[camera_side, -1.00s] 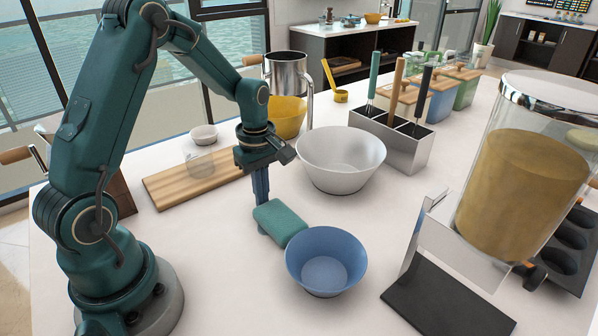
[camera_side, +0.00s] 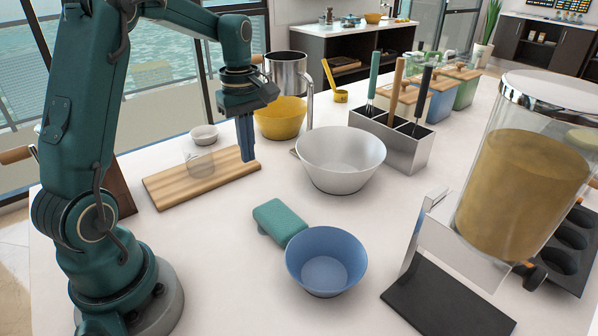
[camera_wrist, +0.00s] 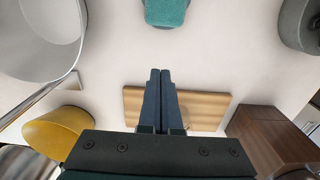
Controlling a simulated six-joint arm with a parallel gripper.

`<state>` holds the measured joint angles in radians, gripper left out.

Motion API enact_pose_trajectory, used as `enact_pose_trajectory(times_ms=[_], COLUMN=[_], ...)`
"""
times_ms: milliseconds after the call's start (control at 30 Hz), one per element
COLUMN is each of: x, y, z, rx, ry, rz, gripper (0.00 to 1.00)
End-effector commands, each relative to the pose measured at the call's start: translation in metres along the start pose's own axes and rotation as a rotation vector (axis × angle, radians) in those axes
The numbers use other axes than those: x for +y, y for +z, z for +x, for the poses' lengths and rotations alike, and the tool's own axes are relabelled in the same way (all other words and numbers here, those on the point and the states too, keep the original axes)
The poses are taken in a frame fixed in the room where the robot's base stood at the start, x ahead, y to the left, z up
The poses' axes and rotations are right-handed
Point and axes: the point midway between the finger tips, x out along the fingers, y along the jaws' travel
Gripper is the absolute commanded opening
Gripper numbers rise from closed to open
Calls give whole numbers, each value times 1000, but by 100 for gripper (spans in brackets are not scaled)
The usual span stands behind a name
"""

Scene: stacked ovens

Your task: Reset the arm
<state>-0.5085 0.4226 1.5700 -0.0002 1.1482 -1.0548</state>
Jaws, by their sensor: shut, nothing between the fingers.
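My gripper (camera_side: 248,158) is shut and empty. In the side view its fingers point down near the right end of the wooden board (camera_side: 168,186), above table height as far as I can tell. In the wrist view the closed fingers (camera_wrist: 160,74) show in front of the board (camera_wrist: 208,104). A teal sponge-like block (camera_side: 279,219) lies on the counter, close beside the blue bowl (camera_side: 327,262). The teal block also shows at the top of the wrist view (camera_wrist: 166,12).
A white bowl (camera_side: 340,160), a yellow bowl (camera_side: 280,118) and a metal pitcher (camera_side: 286,75) stand right of my gripper. A metal utensil holder (camera_side: 400,145) and a large dispenser (camera_side: 525,190) stand farther right. The counter (camera_side: 220,265) before the board is clear.

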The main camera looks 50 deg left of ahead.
Motion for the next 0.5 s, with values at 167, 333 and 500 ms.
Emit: enact_pose_trajectory(times_ms=[167,333,500], x=[5,2,-21], y=[7,38,79], z=[-18,-53,-81], rx=[15,58,107], ry=[28,117,217], rz=[28,123,343], gripper=[0,0,0])
